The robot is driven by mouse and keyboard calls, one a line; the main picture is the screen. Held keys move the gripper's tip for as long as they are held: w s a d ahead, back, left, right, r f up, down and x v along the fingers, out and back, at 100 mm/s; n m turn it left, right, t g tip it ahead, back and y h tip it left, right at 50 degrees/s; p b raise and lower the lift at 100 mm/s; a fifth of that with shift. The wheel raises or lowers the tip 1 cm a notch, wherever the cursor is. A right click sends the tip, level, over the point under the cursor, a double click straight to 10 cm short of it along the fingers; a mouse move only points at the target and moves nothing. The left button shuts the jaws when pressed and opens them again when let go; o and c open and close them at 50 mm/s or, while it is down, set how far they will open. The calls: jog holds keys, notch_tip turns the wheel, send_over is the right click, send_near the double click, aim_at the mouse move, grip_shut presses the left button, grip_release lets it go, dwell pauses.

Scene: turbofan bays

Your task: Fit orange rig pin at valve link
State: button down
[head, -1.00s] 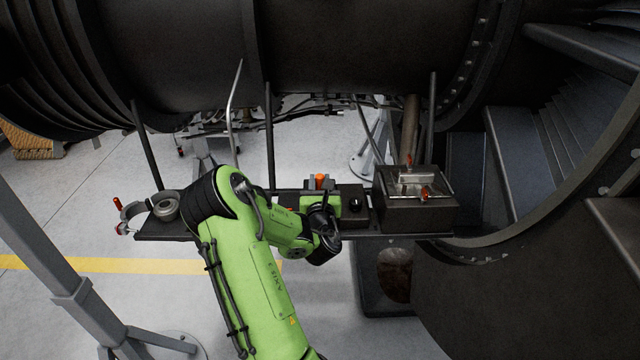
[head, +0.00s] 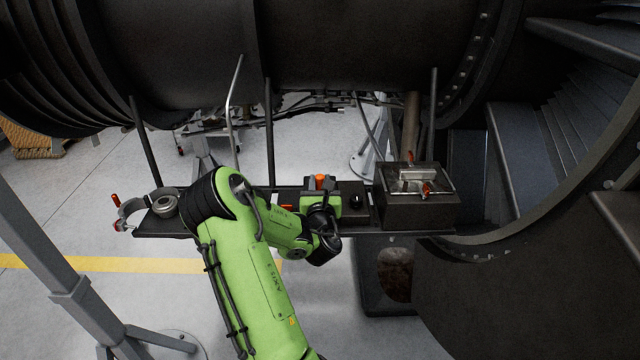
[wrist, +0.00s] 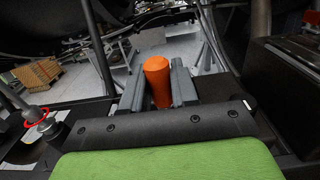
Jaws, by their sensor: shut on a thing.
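The orange rig pin (wrist: 158,82) stands between the two grey fingers of my gripper (wrist: 158,90) in the wrist view, and the fingers are shut on it. In the head view the pin's orange top (head: 320,181) shows just behind my wrist, over the dark shelf. The pin's lower end is hidden by my gripper and wrist. I cannot tell whether it touches the shelf or sits in something. I cannot make out for sure which part is the valve link.
A dark box (head: 415,211) with a metal latch and orange-red handles stands at the shelf's right. A black block with a round knob (head: 355,203) is beside my wrist. A ring clamp (head: 134,211) and a round fitting (head: 164,205) are at the left. The engine casing (head: 350,45) hangs overhead.

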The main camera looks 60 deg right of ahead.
jog(key=shift+f+b, duration=1.85)
dwell(0.6)
jog(key=c, duration=0.8)
grip_release()
